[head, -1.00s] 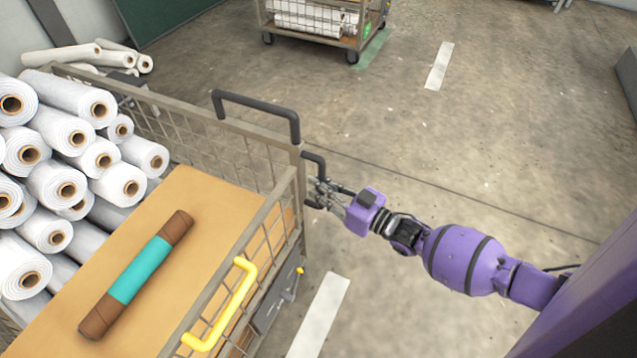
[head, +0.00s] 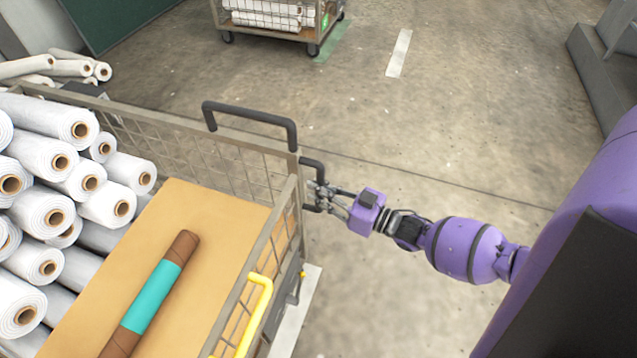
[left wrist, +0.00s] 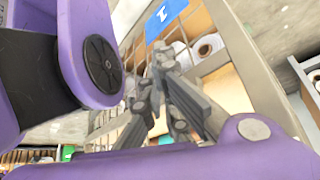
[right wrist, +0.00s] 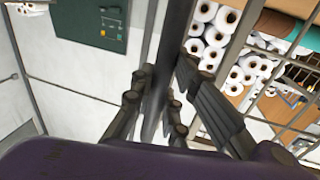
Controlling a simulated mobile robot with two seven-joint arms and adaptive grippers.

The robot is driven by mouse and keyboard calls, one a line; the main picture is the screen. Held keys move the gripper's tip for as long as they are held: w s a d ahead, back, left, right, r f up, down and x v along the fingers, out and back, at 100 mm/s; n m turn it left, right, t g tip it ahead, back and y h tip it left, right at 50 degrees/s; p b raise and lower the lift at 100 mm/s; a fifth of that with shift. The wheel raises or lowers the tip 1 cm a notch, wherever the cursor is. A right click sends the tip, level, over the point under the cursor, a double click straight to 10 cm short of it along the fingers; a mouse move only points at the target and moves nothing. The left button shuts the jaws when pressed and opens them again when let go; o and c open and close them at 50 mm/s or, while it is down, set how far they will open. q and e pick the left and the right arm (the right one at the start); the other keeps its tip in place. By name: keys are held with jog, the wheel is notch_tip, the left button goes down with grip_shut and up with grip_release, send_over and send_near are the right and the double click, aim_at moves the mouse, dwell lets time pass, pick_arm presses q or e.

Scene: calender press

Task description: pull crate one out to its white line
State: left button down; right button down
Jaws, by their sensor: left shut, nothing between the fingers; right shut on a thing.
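Crate one, by its blue label (left wrist: 165,17) in the left wrist view, is a wire-mesh cart (head: 232,152) holding white rolls and a tan board.
A brown roll with a teal band (head: 152,298) lies on the board. A yellow handle (head: 264,292) is on the crate's near end. Another roll cart (head: 270,32) stands at the back. Floor to the right is open up to a grey block (head: 600,70).

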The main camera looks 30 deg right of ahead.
jog(key=c, duration=1.7)
grip_release()
jog(key=shift+s, duration=0.1)
jog(key=v, duration=1.2)
